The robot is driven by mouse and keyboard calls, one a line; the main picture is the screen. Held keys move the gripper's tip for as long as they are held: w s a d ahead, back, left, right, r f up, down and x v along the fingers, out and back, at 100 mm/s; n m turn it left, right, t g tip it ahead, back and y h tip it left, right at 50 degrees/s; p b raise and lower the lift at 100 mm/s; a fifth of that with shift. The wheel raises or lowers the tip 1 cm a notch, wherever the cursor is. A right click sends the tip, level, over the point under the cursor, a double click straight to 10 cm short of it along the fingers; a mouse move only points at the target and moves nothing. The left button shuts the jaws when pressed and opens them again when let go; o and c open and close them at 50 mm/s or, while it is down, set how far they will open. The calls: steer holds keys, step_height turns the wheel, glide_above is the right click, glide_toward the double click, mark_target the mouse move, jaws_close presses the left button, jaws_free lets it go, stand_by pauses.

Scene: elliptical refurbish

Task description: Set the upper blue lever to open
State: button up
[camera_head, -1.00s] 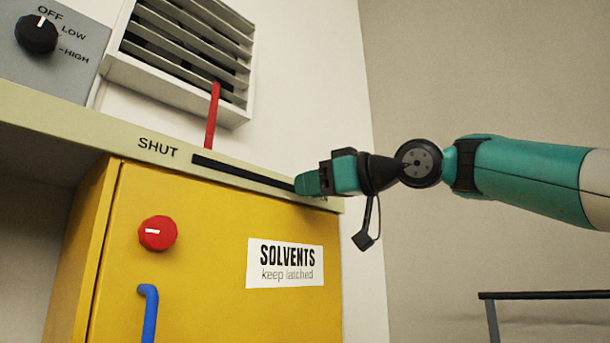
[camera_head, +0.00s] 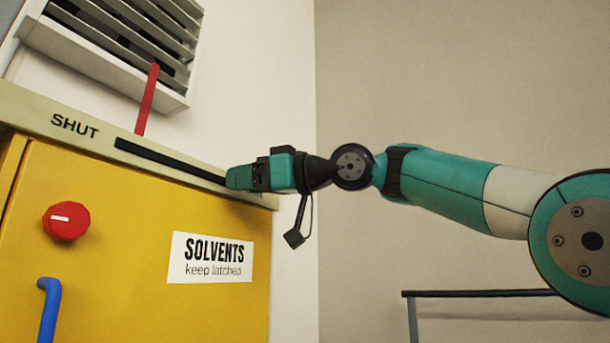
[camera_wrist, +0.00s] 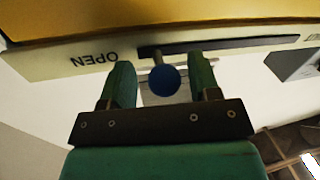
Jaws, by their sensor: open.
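The upper blue lever shows in the wrist view as a round blue knob (camera_wrist: 164,80) on a short metal stem. The stem stands near the OPEN end of a dark slot (camera_wrist: 230,46), close to the OPEN lettering (camera_wrist: 94,60). My gripper (camera_wrist: 162,74) is open, with one finger on each side of the knob; I cannot tell whether either finger touches it. In the head view my gripper (camera_head: 236,178) is at the right end of the slot (camera_head: 165,160), and hides the lever and the OPEN label. The SHUT label (camera_head: 75,126) is at the left.
Below the slotted ledge is a yellow cabinet (camera_head: 120,250) with a red knob (camera_head: 66,221), a blue handle (camera_head: 48,310) and a solvents sign (camera_head: 210,258). A red lever (camera_head: 147,100) stands by the vent (camera_head: 120,40). A dark rail (camera_head: 480,293) is at lower right.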

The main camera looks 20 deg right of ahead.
steer(key=b+v, duration=0.4)
steer(key=v, duration=1.3)
steer(key=shift+s, duration=0.1)
